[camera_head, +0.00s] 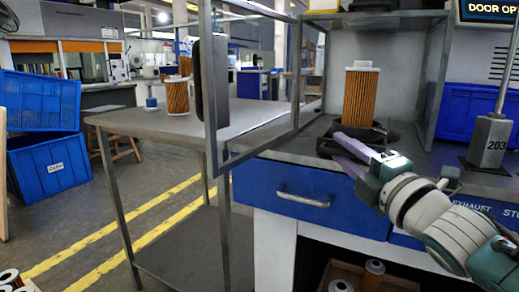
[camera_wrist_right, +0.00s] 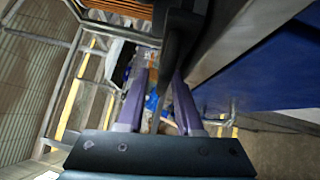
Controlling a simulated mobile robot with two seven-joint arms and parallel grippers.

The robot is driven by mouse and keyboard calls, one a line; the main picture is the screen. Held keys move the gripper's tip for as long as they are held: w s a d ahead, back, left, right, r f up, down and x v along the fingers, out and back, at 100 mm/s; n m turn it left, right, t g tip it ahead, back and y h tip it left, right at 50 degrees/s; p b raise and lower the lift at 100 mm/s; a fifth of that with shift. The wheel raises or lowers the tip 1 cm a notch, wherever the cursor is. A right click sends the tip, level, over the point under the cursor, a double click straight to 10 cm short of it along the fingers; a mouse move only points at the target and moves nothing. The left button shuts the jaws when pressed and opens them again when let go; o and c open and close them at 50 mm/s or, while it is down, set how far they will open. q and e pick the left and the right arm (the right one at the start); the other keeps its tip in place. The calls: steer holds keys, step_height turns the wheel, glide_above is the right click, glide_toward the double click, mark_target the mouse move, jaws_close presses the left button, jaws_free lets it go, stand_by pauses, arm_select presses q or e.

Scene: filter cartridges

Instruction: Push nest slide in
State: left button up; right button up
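The nest slide (camera_head: 328,147) is a dark plate with a round nest at the housing's front opening. A pleated orange filter cartridge (camera_head: 361,97) with a white cap stands upright in it. My right gripper (camera_head: 338,146) is at the slide's front, its purple fingers pointing at it. In the right wrist view, a dark bar (camera_wrist_right: 166,82) lies between the fingertips of the gripper (camera_wrist_right: 164,75); whether they press on it I cannot tell. The slide's rear is hidden behind the cartridge. My left gripper is not in view.
The housing's framed door (camera_head: 212,100) stands open on the left. A grey side table (camera_head: 240,112) carries more orange cartridges (camera_head: 178,96). A blue drawer (camera_head: 300,200) is below the slide. A grey post marked 203 (camera_head: 490,141) stands at the right. Blue crates (camera_head: 45,165) are far left.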

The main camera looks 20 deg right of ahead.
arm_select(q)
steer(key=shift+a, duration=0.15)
arm_select(e)
steer(key=shift+f, duration=0.25)
